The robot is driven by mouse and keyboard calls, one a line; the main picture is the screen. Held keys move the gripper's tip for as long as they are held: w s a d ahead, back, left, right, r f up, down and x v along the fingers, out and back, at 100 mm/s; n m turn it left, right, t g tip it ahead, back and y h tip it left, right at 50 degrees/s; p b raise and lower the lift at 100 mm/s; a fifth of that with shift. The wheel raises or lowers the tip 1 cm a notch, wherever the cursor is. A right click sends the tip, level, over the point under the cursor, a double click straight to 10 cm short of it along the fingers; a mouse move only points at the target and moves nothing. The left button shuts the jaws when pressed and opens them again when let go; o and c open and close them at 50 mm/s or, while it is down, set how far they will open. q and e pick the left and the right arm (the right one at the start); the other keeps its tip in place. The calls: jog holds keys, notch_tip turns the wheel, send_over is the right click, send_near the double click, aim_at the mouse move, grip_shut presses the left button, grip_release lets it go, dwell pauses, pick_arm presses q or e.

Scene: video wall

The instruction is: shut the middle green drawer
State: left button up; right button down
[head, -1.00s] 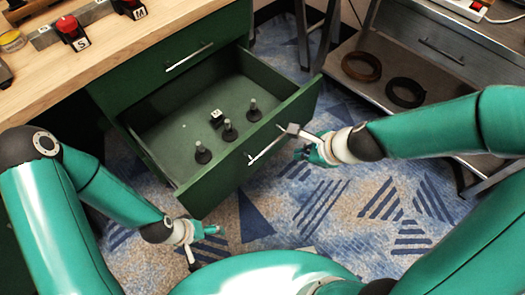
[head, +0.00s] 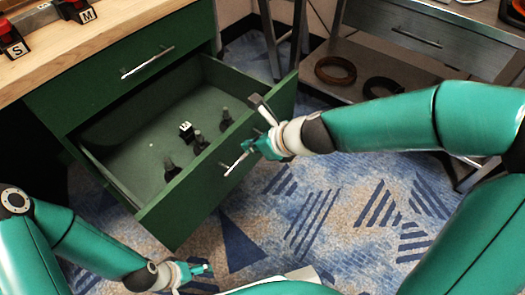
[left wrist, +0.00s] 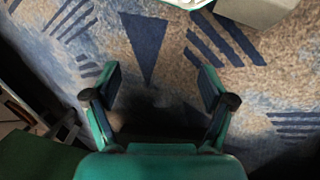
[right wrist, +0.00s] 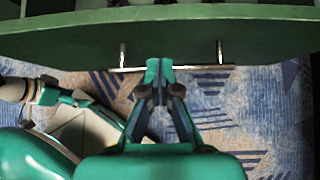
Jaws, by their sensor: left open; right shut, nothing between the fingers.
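The middle green drawer (head: 195,205) stands pulled well out from its cabinet in the head view. Its thin metal handle (head: 236,165) runs along the front panel. My right gripper (head: 250,145) is shut and empty at the front panel, by the upper right part of the handle. In the right wrist view its closed tips (right wrist: 160,68) overlap the handle bar (right wrist: 195,68); contact is unclear. My left gripper (head: 200,270) is open and empty, low over the carpet, apart from the drawer. Its spread fingers show in the left wrist view (left wrist: 160,78).
The drawer holds dark posts (head: 200,142) and a small black-and-white cube (head: 186,130). A shut green drawer (head: 125,80) lies above, under the wooden top (head: 120,20). A grey shelf with two rings (head: 335,70) stands right. Carpet lies clear in front.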

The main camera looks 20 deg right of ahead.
aim_at(232, 139)
jog(key=shift+w+a+r+p, duration=0.1)
jog(key=shift+w+a+p, duration=0.1)
jog(key=shift+w+a, duration=0.45)
jog(key=shift+w+a+r+p, duration=0.15)
jog(key=shift+w+a, duration=0.3)
jog(key=shift+w, duration=0.4)
